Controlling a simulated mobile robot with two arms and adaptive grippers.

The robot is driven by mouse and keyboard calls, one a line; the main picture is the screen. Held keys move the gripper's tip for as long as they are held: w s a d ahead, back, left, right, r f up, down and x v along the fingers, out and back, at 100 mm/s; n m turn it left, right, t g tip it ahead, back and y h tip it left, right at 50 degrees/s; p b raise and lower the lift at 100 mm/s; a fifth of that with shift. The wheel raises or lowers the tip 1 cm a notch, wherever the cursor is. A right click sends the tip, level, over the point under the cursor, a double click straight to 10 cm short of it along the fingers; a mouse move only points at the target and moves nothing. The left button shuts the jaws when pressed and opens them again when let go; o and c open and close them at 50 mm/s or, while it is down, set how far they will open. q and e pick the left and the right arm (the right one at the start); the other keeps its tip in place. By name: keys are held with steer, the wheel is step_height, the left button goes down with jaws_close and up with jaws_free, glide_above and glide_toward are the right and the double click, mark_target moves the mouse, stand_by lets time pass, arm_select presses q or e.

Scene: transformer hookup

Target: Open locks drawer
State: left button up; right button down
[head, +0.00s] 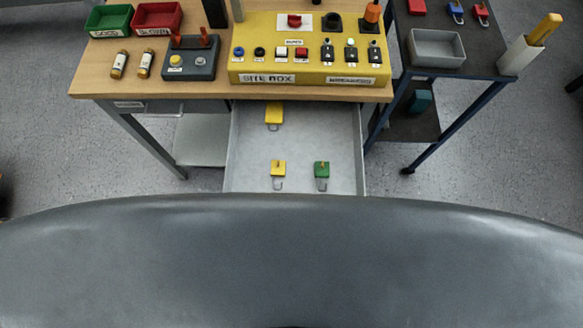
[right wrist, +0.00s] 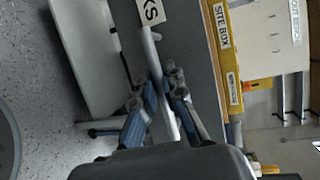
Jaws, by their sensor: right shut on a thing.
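The locks drawer (head: 300,138) stands pulled out from under the wooden workbench in the head view. Inside lie a large yellow padlock (head: 274,115), a smaller yellow padlock (head: 278,168) and a green padlock (head: 321,169). The drawer's front edge is hidden behind my own body. In the right wrist view, the drawer front shows part of a label ending in "KS" (right wrist: 152,11) and a pale bar handle (right wrist: 156,68). My right gripper (right wrist: 165,95) has its blue-grey fingers on both sides of this handle, shut on it. My left gripper is in neither view.
The bench top holds a yellow site box (head: 310,62), a grey button box (head: 188,62), a green bin (head: 109,20) and a red bin (head: 157,17). A dark side table with a grey tray (head: 436,48) stands to the right. A closed drawer (head: 150,106) is at the left.

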steer(key=shift+s, duration=0.45)
steer(key=c, duration=1.4)
jaws_free()
